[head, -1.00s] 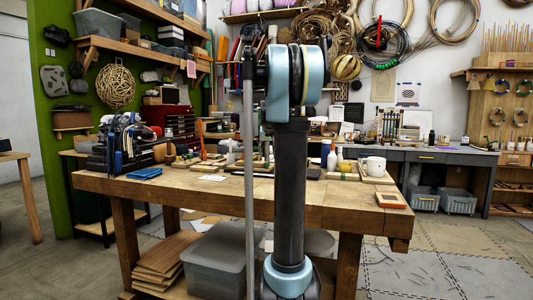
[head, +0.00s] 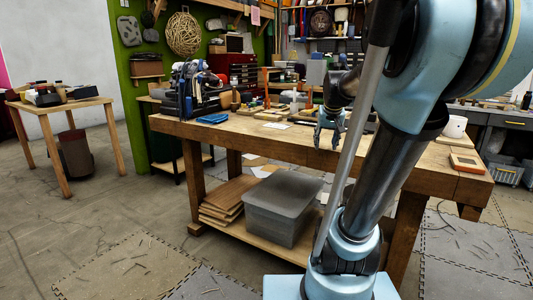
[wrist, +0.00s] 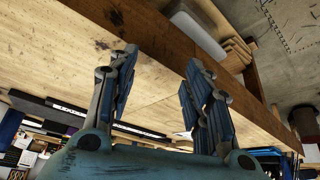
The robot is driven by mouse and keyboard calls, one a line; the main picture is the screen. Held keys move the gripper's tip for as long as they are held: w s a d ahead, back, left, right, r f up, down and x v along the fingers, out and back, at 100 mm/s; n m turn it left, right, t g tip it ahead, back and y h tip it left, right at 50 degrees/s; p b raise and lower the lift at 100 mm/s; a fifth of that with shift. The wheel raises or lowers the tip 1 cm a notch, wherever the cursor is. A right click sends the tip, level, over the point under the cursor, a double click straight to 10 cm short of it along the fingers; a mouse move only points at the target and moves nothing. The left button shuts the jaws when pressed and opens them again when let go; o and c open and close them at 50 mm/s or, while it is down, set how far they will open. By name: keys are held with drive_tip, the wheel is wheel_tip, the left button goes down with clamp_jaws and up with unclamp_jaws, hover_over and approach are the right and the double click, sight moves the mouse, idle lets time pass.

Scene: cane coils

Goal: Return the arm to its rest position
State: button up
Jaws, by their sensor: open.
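My gripper (head: 329,139) is open and hangs at the workbench's front edge in the head view. In the wrist view its two blue ridged fingers (wrist: 160,62) are spread apart with nothing between them. My blue and black arm crosses the right half of the head view, tilted to the right, and hides part of the bench. The wooden workbench (head: 255,134) is behind it; the wrist view shows its pale top (wrist: 60,60) and darker front edge.
A blue cloth (head: 213,118) and tools in a stand (head: 190,90) lie on the bench's left. A white mug (head: 454,127) and an orange-framed piece (head: 466,162) stand at the right. A grey bin (head: 280,208) sits on the lower shelf.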

drive_tip(key=s+a+f+g, duration=0.1)
drive_tip(key=s+f, duration=0.8)
drive_tip(key=s, duration=0.3)
drive_tip(key=s+a+f+n+g, duration=0.1)
drive_tip(key=s+a+f+g, duration=0.1)
drive_tip(key=s+f, duration=0.7)
drive_tip(key=s, duration=0.3)
drive_tip(key=shift+a, duration=0.3)
drive_tip(key=shift+w+f, duration=0.2)
drive_tip(key=shift+w, duration=0.2)
drive_tip(key=shift+c, duration=0.5)
